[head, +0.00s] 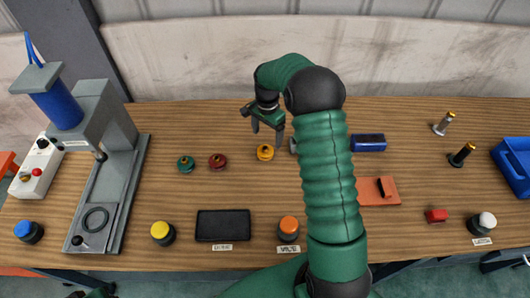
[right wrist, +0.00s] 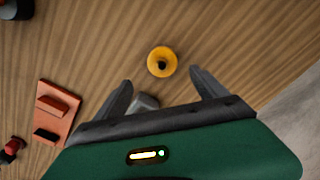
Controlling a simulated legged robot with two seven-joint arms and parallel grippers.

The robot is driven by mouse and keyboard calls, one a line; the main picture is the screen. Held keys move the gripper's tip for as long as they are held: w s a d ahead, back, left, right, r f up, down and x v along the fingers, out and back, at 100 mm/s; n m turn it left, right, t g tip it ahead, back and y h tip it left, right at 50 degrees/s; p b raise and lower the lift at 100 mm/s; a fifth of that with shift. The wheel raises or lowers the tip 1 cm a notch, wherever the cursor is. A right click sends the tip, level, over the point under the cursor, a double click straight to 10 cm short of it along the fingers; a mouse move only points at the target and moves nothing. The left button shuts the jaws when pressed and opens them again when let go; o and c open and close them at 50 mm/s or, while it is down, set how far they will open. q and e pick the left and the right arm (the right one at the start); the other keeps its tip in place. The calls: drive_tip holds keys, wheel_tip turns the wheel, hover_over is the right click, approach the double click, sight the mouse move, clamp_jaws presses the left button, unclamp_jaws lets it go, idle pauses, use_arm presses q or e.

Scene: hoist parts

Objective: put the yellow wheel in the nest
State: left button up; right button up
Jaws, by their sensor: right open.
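The yellow wheel (head: 265,152) lies flat on the wooden table, right of the red and green wheels. It also shows in the right wrist view (right wrist: 162,61), with a dark centre. My right gripper (head: 267,135) is open and empty, pointing down above the wheel. In the right wrist view the wheel is just beyond the gap between the fingertips (right wrist: 161,79), not between the fingers. A round dark ring (head: 96,219), which looks like the nest, sits on the grey press base at the left; it appears empty.
A red wheel (head: 217,161) and a green wheel (head: 186,164) lie left of the yellow one. A grey part (right wrist: 145,102) is close to my right gripper. The press (head: 101,122) stands over its base. A black tray (head: 223,226) and a yellow button (head: 162,233) are in front.

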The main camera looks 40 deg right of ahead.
sight(265, 148)
drive_tip(key=f, duration=0.5)
drive_tip(key=f+p, duration=0.1)
drive_tip(key=f, duration=0.2)
drive_tip(key=shift+w+a+f, duration=0.15)
drive_tip(key=shift+w+a, duration=0.05)
drive_tip(key=shift+w, duration=0.1)
clamp_jaws()
